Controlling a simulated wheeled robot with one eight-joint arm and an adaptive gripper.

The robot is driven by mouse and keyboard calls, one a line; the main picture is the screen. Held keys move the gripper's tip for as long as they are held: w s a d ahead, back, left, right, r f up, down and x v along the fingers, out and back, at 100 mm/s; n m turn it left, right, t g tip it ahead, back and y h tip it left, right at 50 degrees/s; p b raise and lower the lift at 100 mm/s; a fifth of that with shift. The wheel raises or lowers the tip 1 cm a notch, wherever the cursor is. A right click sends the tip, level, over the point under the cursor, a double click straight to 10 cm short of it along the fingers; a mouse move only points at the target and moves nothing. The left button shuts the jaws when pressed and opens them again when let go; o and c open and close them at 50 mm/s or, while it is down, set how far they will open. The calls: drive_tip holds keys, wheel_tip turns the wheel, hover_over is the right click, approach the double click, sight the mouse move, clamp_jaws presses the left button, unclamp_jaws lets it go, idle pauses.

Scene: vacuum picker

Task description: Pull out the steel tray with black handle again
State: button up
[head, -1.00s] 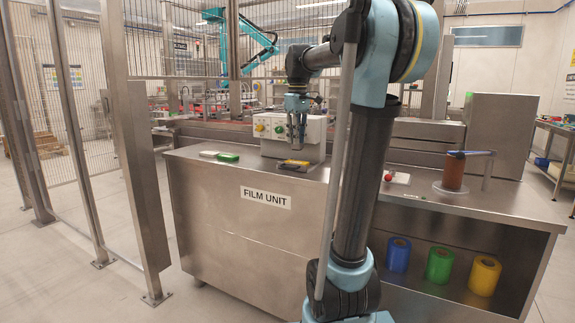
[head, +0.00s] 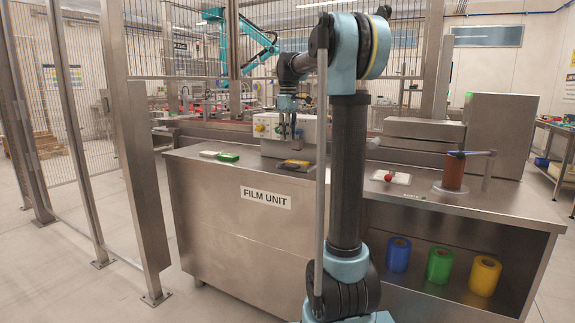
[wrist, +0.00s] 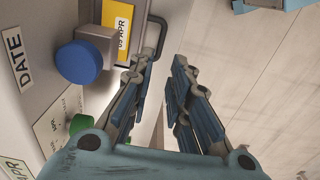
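The steel tray's black handle (wrist: 157,36) shows in the wrist view as a dark loop beside a yellow label (wrist: 120,28). In the head view, a dark and yellow piece (head: 295,164) lies low at the front of the grey control box (head: 268,136); I cannot tell whether it is the tray front. My gripper (wrist: 165,66) has its fingers apart, with nothing visible between them. The left fingertip is close to the handle; contact cannot be told. In the head view my gripper (head: 288,134) hangs in front of the box, above the counter.
The wrist view shows a blue knob (wrist: 79,62) and a green knob (wrist: 82,124) near my left finger. On the counter (head: 215,172) are a green and white item (head: 228,157), a red-knobbed block (head: 390,176) and a brown roll (head: 454,171). Metal fence posts stand left.

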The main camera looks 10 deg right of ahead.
sight(295, 165)
wheel_tip(295, 165, down, 12)
drive_tip(key=shift+r, duration=0.1)
idle(0.4)
clamp_jaws()
